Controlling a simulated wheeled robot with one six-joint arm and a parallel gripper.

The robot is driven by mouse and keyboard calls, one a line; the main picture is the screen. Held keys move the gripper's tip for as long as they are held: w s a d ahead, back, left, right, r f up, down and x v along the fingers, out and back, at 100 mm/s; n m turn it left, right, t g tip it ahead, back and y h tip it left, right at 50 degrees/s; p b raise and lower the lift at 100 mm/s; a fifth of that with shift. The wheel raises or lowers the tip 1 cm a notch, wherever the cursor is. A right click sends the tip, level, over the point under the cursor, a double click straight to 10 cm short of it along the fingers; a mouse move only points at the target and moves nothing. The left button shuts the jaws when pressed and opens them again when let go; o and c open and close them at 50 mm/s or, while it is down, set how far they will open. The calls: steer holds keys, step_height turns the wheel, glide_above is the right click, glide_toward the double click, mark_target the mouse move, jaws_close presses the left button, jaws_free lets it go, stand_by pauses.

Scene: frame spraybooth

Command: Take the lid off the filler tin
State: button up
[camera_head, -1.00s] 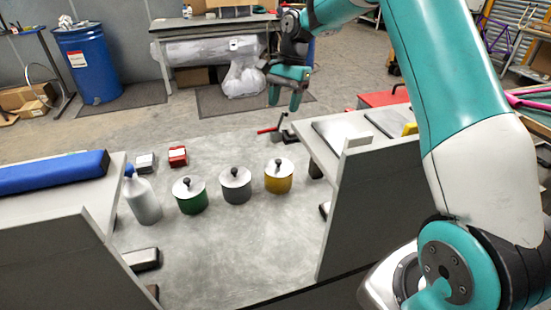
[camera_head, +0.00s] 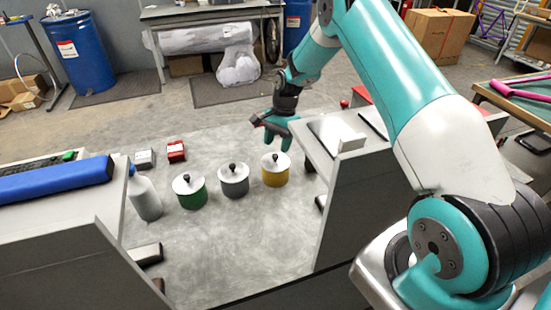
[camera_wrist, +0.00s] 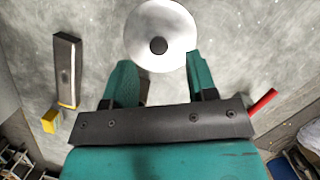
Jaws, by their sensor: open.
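Three tins stand in a row on the grey floor of the booth: a green tin (camera_head: 192,197), a grey tin (camera_head: 234,187) and a yellow tin (camera_head: 275,176). Each has a pale round lid with a dark knob; no label shows which holds filler. My gripper (camera_head: 278,140) is open and empty, pointing down above and just behind the yellow tin. In the wrist view, a pale lid (camera_wrist: 180,42) with a black knob lies ahead of my open fingers (camera_wrist: 160,72), apart from them. The tin under it is hidden there.
A grey bottle (camera_head: 146,198) and red box (camera_head: 176,151) stand left of the tins. Side panels rise left and right (camera_head: 350,205). In the wrist view, a grey block with a yellow end (camera_wrist: 67,75) lies left and a red handle (camera_wrist: 263,101) right.

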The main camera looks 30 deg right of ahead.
mark_target(275, 155)
steer(key=shift+p+x, duration=0.9)
steer(key=shift+x, duration=1.15)
steer(key=shift+d, duration=0.1)
jaws_close()
steer(key=shift+r, duration=0.1)
